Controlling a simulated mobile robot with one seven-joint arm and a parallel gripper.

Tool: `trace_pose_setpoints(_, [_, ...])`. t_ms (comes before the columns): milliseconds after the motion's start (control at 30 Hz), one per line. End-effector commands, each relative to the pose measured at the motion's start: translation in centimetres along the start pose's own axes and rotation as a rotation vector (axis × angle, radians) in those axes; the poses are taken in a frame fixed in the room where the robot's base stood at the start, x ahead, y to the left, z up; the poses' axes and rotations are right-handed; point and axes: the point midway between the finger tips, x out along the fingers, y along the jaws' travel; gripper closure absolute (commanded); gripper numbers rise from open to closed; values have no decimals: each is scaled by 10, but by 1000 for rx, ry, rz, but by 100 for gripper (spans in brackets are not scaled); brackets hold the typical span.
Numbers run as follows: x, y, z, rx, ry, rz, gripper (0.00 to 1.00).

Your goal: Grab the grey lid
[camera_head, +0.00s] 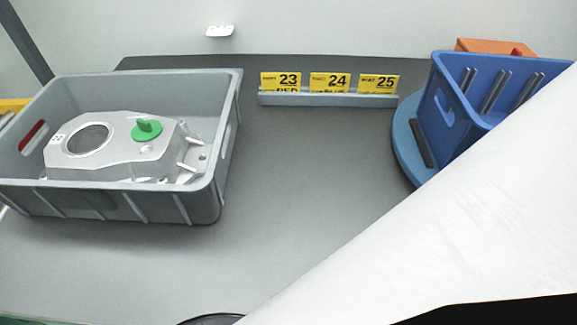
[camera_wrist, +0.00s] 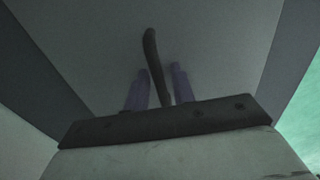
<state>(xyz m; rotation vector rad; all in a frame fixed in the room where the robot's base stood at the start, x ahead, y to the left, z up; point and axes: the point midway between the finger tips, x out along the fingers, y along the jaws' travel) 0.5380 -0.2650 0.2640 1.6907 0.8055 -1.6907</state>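No separate thing that is clearly a grey lid shows. A silver-grey aluminium casting (camera_head: 110,163) with a round opening and a green knob (camera_head: 146,130) lies in the grey crate (camera_head: 120,204) at the left of the head view. A dark rounded edge (camera_head: 211,320) just shows at the bottom of the head view; I cannot tell what it is. My gripper (camera_wrist: 158,78) shows only in the wrist view. Its two purple fingers stand apart, with a dark curved rod between them that I cannot identify. No held object is clear.
A grey table (camera_head: 300,170) has free room in the middle. Yellow number cards (camera_head: 329,82) stand in a grey holder (camera_head: 328,99) at the back. A blue bin (camera_head: 446,115) with dividers stands on a blue round base (camera_head: 404,140) at right. My white arm hides the lower right.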

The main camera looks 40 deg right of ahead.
Motion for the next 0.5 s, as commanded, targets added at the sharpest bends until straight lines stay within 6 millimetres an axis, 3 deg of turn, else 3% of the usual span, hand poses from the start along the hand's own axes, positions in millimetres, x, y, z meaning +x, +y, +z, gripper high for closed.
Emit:
trace_pose_setpoints(33, [0, 0, 0, 0, 0, 0, 82])
trace_pose_setpoints(167, [0, 0, 0, 0, 0, 0, 99])
trace_pose_setpoints(500, [-1, 0, 0, 0, 0, 1, 100])
